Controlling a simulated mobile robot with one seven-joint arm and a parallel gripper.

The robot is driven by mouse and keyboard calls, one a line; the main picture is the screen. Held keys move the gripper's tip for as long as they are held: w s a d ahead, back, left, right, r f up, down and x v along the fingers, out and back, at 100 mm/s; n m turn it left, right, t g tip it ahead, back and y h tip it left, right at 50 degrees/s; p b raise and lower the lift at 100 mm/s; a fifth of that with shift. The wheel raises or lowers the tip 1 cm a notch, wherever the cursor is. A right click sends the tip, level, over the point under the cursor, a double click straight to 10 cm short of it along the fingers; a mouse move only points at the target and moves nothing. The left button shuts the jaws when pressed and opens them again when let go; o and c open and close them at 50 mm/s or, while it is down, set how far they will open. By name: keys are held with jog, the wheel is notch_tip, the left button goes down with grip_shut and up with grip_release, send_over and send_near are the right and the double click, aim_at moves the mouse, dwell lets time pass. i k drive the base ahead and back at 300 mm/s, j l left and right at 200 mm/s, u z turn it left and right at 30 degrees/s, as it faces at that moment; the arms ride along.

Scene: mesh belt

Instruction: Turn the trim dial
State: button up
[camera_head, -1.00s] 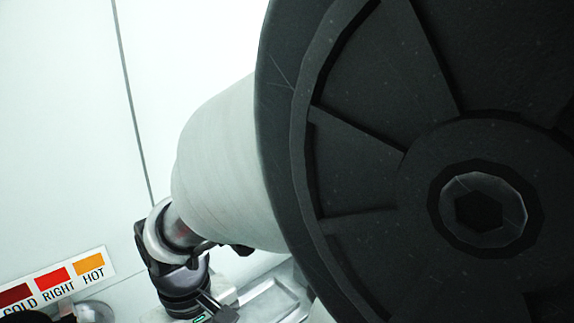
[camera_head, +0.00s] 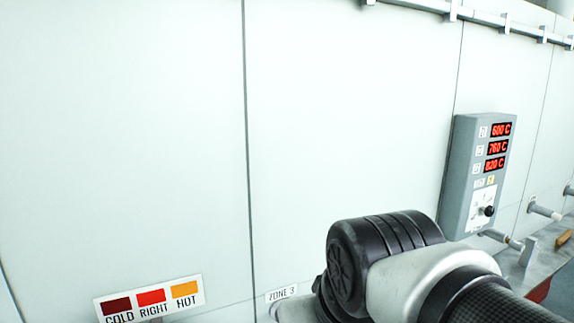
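A grey control box (camera_head: 459,170) is mounted on the pale wall at the right of the head view. It has red readouts (camera_head: 501,130) of 600 C, 760 C and 820 C. Below them, a small black round knob (camera_head: 488,211) on a white plate looks like the trim dial. Its pointer and markings are too small to read. My arm crosses the lower right of the picture, below and left of the box, and is apart from the knob in the picture. My gripper is out of view.
A COLD, RIGHT, HOT colour sign (camera_head: 150,299) is at lower left. A ZONE 3 label (camera_head: 281,294) is on the wall beside my arm. A pale rail (camera_head: 450,10) runs along the top right. Short pipe stubs (camera_head: 544,210) stick out at right. The wall at left and centre is bare.

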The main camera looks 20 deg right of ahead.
aim_at(489, 210)
jog(key=z, duration=1.6)
jog(key=i+l+z, duration=0.45)
jog(key=i, duration=0.25)
jog(key=i+j, duration=0.1)
jog(key=i+u, duration=0.05)
